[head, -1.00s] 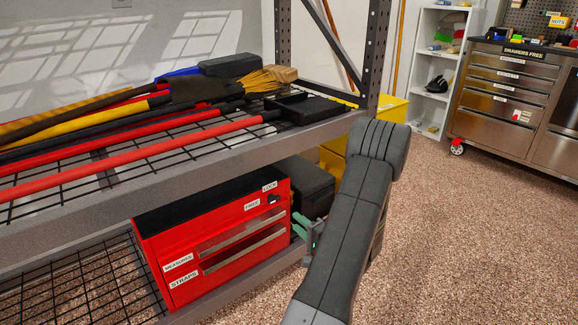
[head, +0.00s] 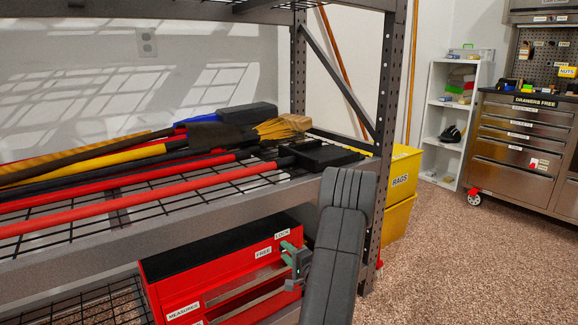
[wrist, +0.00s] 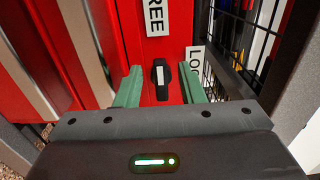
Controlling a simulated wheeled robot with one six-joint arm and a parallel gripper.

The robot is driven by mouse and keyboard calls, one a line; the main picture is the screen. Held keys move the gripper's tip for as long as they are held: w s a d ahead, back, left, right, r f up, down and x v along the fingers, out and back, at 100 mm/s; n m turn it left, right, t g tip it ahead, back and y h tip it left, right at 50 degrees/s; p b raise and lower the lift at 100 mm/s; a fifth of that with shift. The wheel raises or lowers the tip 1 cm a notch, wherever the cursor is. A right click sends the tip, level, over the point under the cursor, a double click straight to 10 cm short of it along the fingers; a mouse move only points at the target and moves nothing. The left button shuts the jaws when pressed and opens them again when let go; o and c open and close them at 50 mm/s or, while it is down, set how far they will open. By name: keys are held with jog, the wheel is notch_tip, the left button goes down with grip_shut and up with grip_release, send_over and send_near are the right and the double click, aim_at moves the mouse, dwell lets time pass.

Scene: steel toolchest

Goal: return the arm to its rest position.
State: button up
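My gripper (head: 292,257) is at the right end of the red toolbox (head: 222,244) on the lower shelf. In the wrist view its two green fingers (wrist: 160,74) stand wide apart, with nothing held. The toolbox's small black knob (wrist: 161,79) shows between them, with a gap on both sides. Its white stripe runs up and down in that picture, roughly toward the FREE label (wrist: 157,16). The LOCK label (wrist: 197,60) is partly hidden by the right finger. In the head view the knob is hidden behind the gripper. My dark arm reaches up and bends beside the shelf post.
The steel rack's middle shelf (head: 130,240) is just above, loaded with long-handled tools (head: 150,185). A perforated post (head: 388,110) stands close to my arm. Yellow RAGS bins (head: 399,180) are behind it. Open floor (head: 450,250) lies to the right, before a steel toolchest (head: 515,140).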

jog(key=shift+s+d, duration=0.1)
jog(key=p+v, duration=0.4)
jog(key=v, duration=1)
jog(key=b+x, duration=0.4)
jog(key=x, duration=1)
jog(key=m, duration=0.2)
jog(key=shift+r+m, duration=0.2)
jog(key=shift+m, duration=0.1)
jog(key=shift+r+m+p, duration=0.25)
jog(key=shift+m+p, duration=0.55)
jog(key=shift+m, duration=0.4)
jog(key=shift+r+m+p, duration=0.1)
jog(key=shift+m+p, duration=1.05)
jog(key=shift+m, duration=0.05)
